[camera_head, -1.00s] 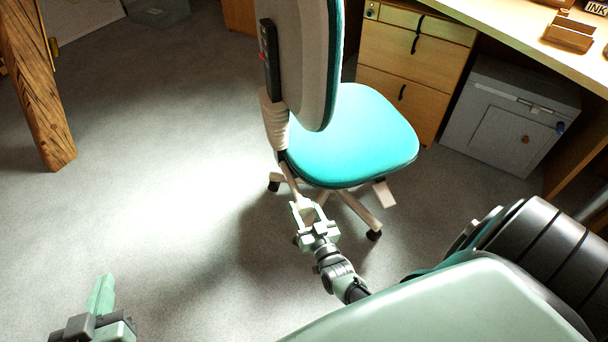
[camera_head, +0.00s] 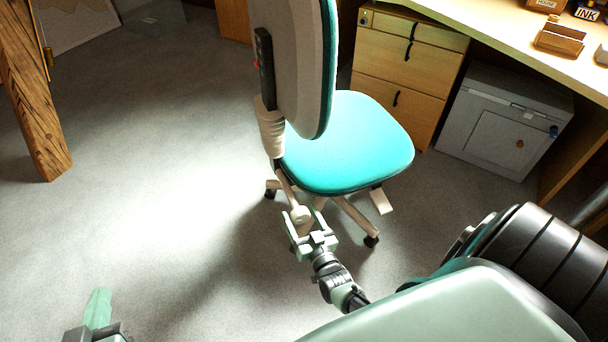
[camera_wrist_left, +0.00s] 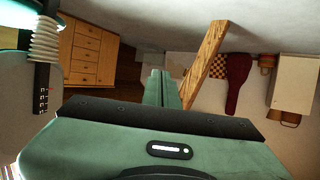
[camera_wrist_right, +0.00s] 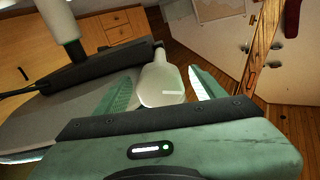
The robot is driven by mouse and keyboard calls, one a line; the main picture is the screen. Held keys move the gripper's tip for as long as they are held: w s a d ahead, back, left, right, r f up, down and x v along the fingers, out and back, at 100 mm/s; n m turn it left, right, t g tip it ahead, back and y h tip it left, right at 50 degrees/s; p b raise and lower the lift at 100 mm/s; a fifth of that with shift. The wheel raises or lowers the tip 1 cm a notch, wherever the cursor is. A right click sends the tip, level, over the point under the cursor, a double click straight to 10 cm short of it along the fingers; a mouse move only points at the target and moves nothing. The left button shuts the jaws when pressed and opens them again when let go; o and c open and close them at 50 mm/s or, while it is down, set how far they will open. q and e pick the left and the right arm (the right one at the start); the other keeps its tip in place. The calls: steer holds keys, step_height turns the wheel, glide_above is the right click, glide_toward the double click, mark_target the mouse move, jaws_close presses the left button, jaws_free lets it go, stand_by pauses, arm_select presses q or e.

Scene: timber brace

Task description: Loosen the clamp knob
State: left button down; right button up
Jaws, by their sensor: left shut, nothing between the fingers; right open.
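A cream, rounded, paddle-like part (camera_wrist_right: 163,85) shows between the fingers of my right gripper (camera_wrist_right: 161,76) in the right wrist view. In the head view it is a small pale piece (camera_head: 300,214) low beside the chair's base. I cannot tell for sure whether it is the clamp knob or a chair part. My right gripper (camera_head: 304,222) is open around it; contact is not clear. My left gripper (camera_head: 99,294) is shut and empty over the floor at the lower left. Its closed fingers (camera_wrist_left: 160,74) show in the left wrist view.
A teal office chair (camera_head: 350,145) stands directly beyond my right gripper. A leaning timber post (camera_head: 32,100) stands at the far left and shows in the left wrist view (camera_wrist_left: 205,62). Drawers (camera_head: 400,80), a grey cabinet (camera_head: 505,120) and a desk (camera_head: 480,25) are at right. Floor at left is clear.

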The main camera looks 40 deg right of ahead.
arm_select(q)
steer(key=s+a+f+g+y+p, duration=0.1)
steer(key=s+a+f+g, duration=0.1)
steer(key=s+f+g, duration=0.2)
step_height(320, 180, down, 2)
steer(key=shift+s+a+f, duration=0.1)
steer(key=shift+s+a, duration=0.05)
steer(key=shift+s, duration=0.55)
arm_select(e)
steer(key=v, duration=0.7)
steer(key=shift+s, duration=0.25)
steer(key=shift+a, duration=0.1)
